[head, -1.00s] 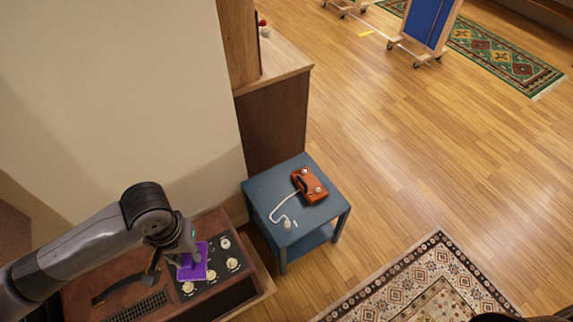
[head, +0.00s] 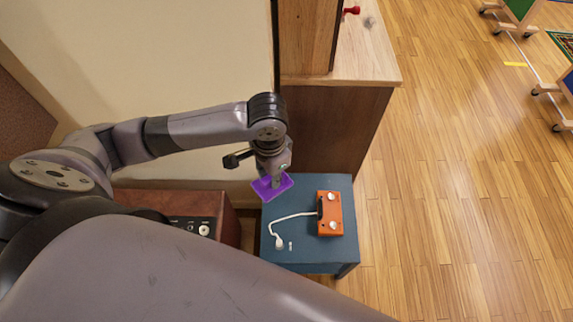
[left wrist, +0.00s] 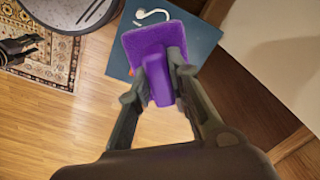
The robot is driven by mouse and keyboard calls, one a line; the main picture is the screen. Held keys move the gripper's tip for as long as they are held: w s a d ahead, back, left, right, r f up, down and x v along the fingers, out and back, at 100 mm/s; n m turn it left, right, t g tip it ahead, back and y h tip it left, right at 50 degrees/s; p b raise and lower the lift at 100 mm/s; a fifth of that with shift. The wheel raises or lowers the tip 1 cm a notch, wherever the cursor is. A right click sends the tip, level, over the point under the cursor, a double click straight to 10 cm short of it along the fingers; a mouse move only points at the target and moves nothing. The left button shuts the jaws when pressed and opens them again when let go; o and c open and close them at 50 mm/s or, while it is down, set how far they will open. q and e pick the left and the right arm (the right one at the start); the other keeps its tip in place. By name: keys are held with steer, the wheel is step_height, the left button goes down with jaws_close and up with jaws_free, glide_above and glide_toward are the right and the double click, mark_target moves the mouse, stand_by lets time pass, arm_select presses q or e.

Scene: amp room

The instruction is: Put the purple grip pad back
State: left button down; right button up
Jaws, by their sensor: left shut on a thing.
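The purple grip pad (head: 266,190) is a flat purple square with a raised block for a handle. My left gripper (head: 273,178) is shut on that handle and holds the pad over the back left corner of the blue side table (head: 310,262). In the left wrist view the pad (left wrist: 150,40) sits between the two fingers (left wrist: 158,85), with the blue table (left wrist: 200,40) beyond it. I cannot tell whether the pad touches the table.
An orange box with knobs (head: 330,213) and a white cord with a plug (head: 279,240) lie on the blue table. A brown amp (head: 203,206) stands to its left, partly behind my arm. A wooden cabinet (head: 335,125) stands behind.

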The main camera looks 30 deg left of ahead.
arm_select(q)
steer(key=w+a+f+m+b, duration=0.3)
steer(key=w+f+m+b, duration=0.5)
steer(key=m+b, duration=0.4)
steer(key=w+a+f+m+b, duration=0.2)
steer(key=w+f+m+b, duration=0.5)
steer(key=f+m+b, duration=0.5)
arm_select(e)
steer(key=w+a+f+t+p, duration=0.1)
steer(key=w+f, duration=0.1)
steer(key=w, duration=0.6)
steer(key=w+a+f, duration=0.1)
steer(key=w+f, duration=0.1)
steer(key=w, duration=0.5)
arm_select(q)
steer(key=shift+m, duration=0.8)
step_height(320, 180, down, 15)
steer(key=b, duration=0.4)
steer(key=shift+s+r, duration=0.1)
steer(key=shift+f+b, duration=0.45)
steer(key=shift+f, duration=0.85)
arm_select(e)
step_height(320, 180, up, 15)
steer(key=t, duration=0.1)
steer(key=shift+s+d, duration=0.15)
steer(key=shift+s, duration=0.15)
arm_select(q)
steer(key=shift+f, duration=0.2)
steer(key=c, duration=1.5)
jaws_free()
